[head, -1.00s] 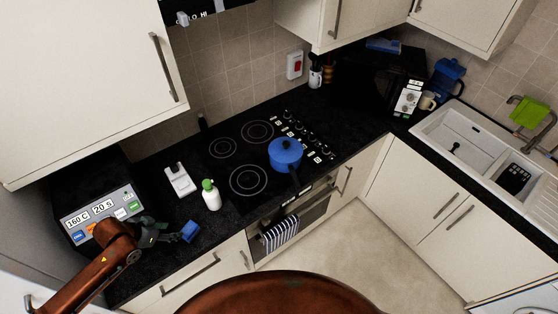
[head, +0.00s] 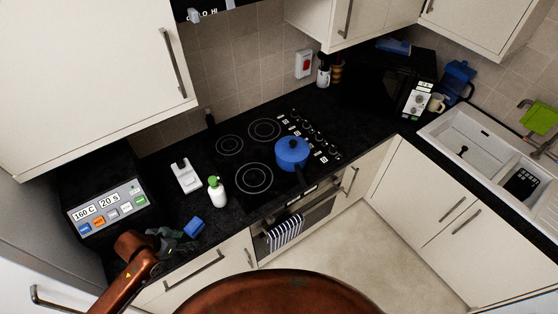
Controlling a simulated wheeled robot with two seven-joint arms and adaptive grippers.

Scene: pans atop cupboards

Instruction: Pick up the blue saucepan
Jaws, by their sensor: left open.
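The blue saucepan (head: 291,154) stands on the right front part of the black hob, with its lid on. Its dark handle (head: 301,177) points toward the counter's front edge. My left gripper (head: 190,242) is dark and open at the lower left, low over the counter's front edge. It is just below a small blue block-like object (head: 194,227) and well to the left of the saucepan. I cannot tell whether it touches the blue object. My right gripper is not in view.
A white bottle with a green cap (head: 217,192) and a white device (head: 186,177) stand between my left gripper and the saucepan. A grey appliance with a display (head: 107,208) is at left. A striped towel (head: 285,232) hangs on the oven door. Wall cupboards overhang the counter.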

